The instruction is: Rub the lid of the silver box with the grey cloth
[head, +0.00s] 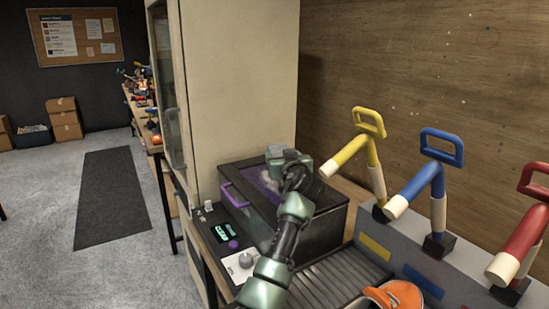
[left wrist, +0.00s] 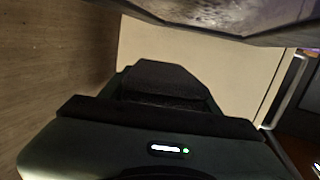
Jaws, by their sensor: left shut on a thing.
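The box (head: 318,226) stands against the cream cabinet in the head view, with dark sides and a purple handle on its left. The lid also shows as a mottled surface at the top of the left wrist view (left wrist: 225,14). My left gripper (head: 285,158) is over the lid's back part, shut on the grey cloth (head: 275,149), of which only a small piece shows. I cannot tell whether the cloth touches the lid. My right gripper is in neither view.
A control panel (head: 240,261) with a knob lies left of the box. Yellow (head: 372,160), blue (head: 422,180) and red (head: 524,232) handled levers stand at right. An orange item (head: 398,293) lies at the bottom. A wooden wall (head: 420,60) rises behind.

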